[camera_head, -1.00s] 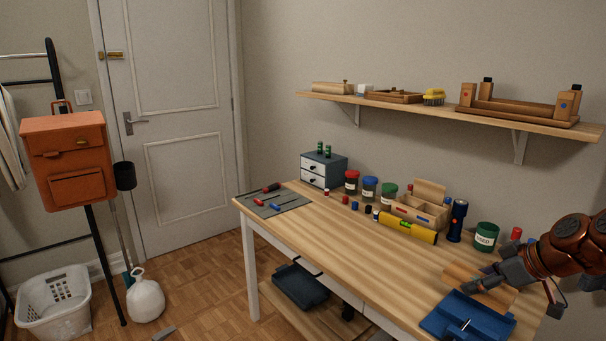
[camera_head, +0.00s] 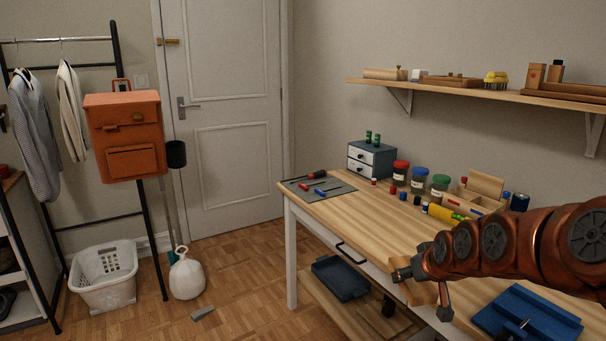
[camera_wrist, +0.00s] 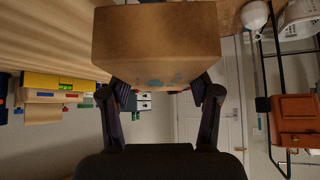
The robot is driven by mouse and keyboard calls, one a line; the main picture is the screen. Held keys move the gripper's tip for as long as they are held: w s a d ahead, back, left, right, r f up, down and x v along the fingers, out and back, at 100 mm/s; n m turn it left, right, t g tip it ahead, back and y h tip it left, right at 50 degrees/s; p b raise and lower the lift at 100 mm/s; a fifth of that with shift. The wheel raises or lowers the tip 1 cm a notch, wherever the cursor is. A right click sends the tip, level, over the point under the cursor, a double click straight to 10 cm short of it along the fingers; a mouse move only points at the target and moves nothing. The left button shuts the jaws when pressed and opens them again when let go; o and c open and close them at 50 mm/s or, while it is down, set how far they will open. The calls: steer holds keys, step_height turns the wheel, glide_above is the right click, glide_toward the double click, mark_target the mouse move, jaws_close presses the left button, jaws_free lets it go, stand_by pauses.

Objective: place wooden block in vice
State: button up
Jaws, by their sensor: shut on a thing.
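My gripper (camera_head: 421,291) is shut on the wooden block (camera_head: 418,296), holding it at the desk's front edge, left of the vice. The arm covers part of the block in the head view. In the wrist view the brown block (camera_wrist: 157,45) fills the top middle, with the dark fingers of my gripper (camera_wrist: 163,92) on its two sides. The blue vice (camera_head: 510,312) lies on the desk at the lower right, below my arm. Its right part nears the picture's edge, and no block shows in it.
The wooden desk (camera_head: 372,217) has free room at its middle. Jars, a small drawer box (camera_head: 371,160) and an open wooden box (camera_head: 478,193) stand along the wall. A tool mat (camera_head: 318,187) lies at the far left end. A shelf (camera_head: 470,92) hangs above.

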steer(key=a+f+m+h+b, duration=0.1)
steer(key=a+f+b, duration=0.1)
steer(key=a+f, duration=0.55)
steer(key=w+r+p, duration=0.3)
steer(key=r+p, duration=1.7)
steer(key=p, duration=0.4)
steer(key=s+f, duration=0.5)
steer(key=f, duration=0.1)
steer(key=shift+f, duration=0.3)
steer(key=shift+d, duration=0.15)
